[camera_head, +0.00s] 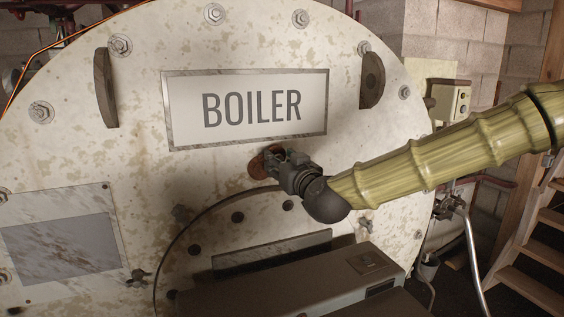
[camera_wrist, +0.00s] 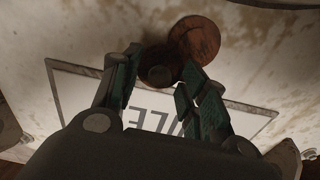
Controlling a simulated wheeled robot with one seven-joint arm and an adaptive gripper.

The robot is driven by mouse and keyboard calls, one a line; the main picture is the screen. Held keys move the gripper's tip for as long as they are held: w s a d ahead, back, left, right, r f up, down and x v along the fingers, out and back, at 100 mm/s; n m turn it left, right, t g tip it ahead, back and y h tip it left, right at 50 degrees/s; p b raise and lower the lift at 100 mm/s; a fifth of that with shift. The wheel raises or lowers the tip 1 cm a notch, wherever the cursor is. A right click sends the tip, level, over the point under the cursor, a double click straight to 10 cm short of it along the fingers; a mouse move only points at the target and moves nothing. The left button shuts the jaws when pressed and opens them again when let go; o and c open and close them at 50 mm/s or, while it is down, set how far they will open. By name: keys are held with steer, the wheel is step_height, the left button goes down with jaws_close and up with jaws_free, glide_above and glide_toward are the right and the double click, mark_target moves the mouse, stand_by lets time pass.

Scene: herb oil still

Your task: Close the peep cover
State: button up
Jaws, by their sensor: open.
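A reddish-brown round disc (camera_head: 257,166), seemingly the peep cover, sits on the boiler face just below the BOILER sign, partly hidden by my gripper. The wrist view shows a copper-brown disc (camera_wrist: 196,36) above the fingers. A smaller, darker round piece (camera_wrist: 158,74) lies between the fingers, overlapping the disc's lower left. I cannot tell whether this is a knob or part of the cover. My gripper (camera_head: 276,158) is at the disc's right side in the head view. In the wrist view my gripper (camera_wrist: 160,68) is open, with its fingers either side of the darker piece; contact is unclear.
The BOILER sign (camera_head: 248,108) is just above my gripper. A round bolted hatch (camera_head: 190,262) lies below it. Dark brackets (camera_head: 105,88) and bolts stick out of the boiler face. Wooden stairs (camera_head: 535,255) and a bent pipe (camera_head: 474,260) stand at right.

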steer(key=shift+w+a+f, duration=0.1)
steer(key=shift+w+f, duration=0.05)
steer(key=shift+w, duration=0.1)
steer(key=c, duration=0.4)
jaws_close()
